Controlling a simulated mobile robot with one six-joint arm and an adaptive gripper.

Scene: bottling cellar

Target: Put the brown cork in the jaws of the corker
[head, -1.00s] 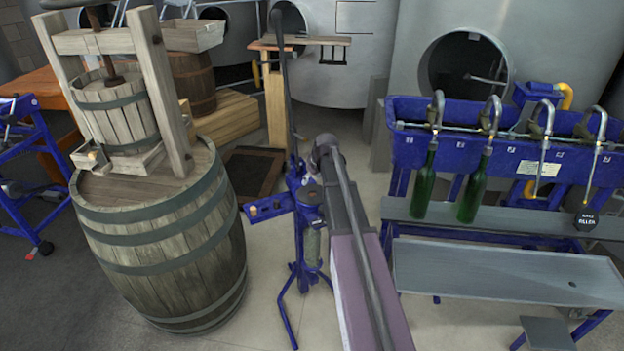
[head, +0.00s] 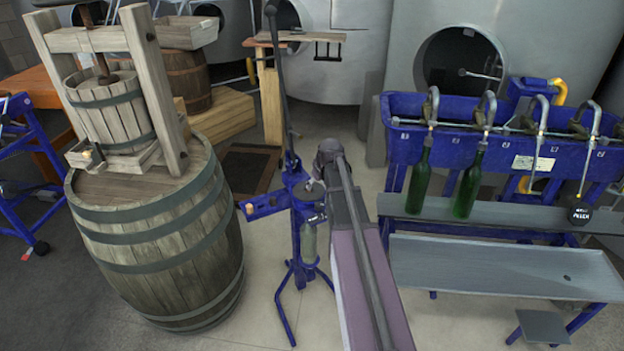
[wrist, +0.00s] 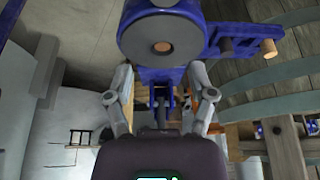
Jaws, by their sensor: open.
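The blue corker (head: 305,225) stands in the middle of the head view, its long lever upright. In the wrist view its round grey jaw plate (wrist: 145,40) is at the top. A brown round end, which looks like the brown cork (wrist: 163,47), shows in the plate's centre.
A large barrel (head: 160,240) carrying a wooden press (head: 105,100) stands left of the corker. A blue bottle filler (head: 500,140) with two green bottles (head: 420,180) and a grey bench (head: 500,268) is on the right. Some floor is clear around the corker's feet.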

